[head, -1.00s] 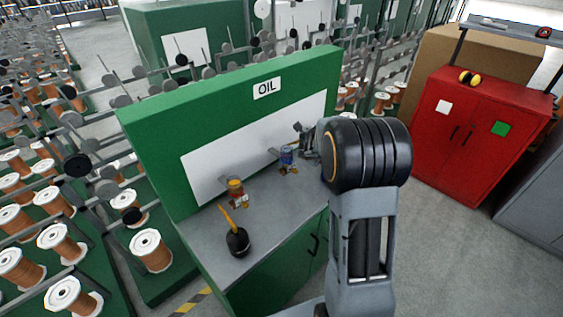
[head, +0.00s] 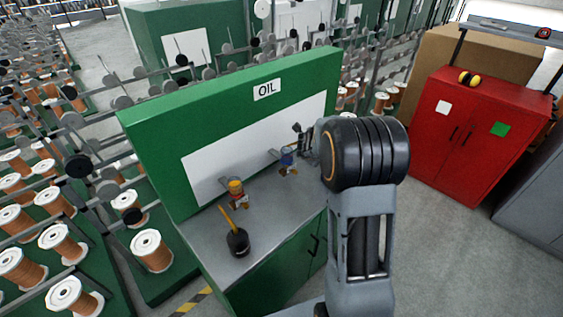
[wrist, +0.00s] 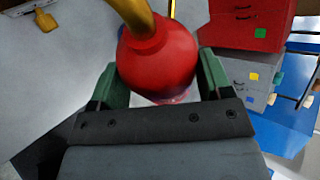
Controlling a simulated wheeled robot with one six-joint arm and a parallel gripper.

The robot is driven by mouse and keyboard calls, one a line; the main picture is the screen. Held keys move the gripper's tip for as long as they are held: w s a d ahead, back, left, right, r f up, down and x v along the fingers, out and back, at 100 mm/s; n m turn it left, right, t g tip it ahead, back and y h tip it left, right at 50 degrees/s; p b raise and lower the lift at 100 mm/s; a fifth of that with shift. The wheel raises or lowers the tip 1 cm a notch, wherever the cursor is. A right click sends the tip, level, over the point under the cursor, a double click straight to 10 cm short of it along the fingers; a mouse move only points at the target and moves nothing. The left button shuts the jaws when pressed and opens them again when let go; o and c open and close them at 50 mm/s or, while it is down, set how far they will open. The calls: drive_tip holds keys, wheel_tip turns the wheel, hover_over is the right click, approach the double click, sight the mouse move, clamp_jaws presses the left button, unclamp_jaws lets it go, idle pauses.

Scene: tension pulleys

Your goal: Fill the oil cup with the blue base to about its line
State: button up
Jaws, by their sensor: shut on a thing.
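The oil cup with the blue base (head: 288,161) stands on a bracket at the white panel, over the bench's far right part. My gripper (wrist: 160,90) is shut on a red oil can (wrist: 158,62) with a brass spout (wrist: 134,12) that runs out of the top of the wrist view. In the head view my arm hides most of the gripper, just right of the blue cup; the can is not clear there. A brass fitting (wrist: 44,20) on a grey bracket shows at the wrist view's upper left. The cup's oil level and line are too small to read.
Another cup with an orange-yellow top (head: 236,190) hangs left of the blue one. A black oil can with a yellow spout (head: 238,243) stands at the bench's near left. The bench top (head: 280,208) is otherwise clear. A red cabinet (head: 480,130) stands at the right.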

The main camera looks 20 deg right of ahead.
drive_tip(key=shift+w+a+r+n+g+h+p, duration=0.2)
drive_tip(key=shift+r+p, duration=0.25)
drive_tip(key=shift+p, duration=0.55)
drive_tip(key=shift+r+n+g+h+p, duration=0.2)
drive_tip(key=shift+r+p, duration=0.3)
drive_tip(key=shift+p, duration=0.5)
drive_tip(key=shift+w+a+r+n+h+p, duration=0.1)
drive_tip(key=shift+r+h+p, duration=0.3)
drive_tip(key=shift+p, duration=0.6)
idle(5.0)
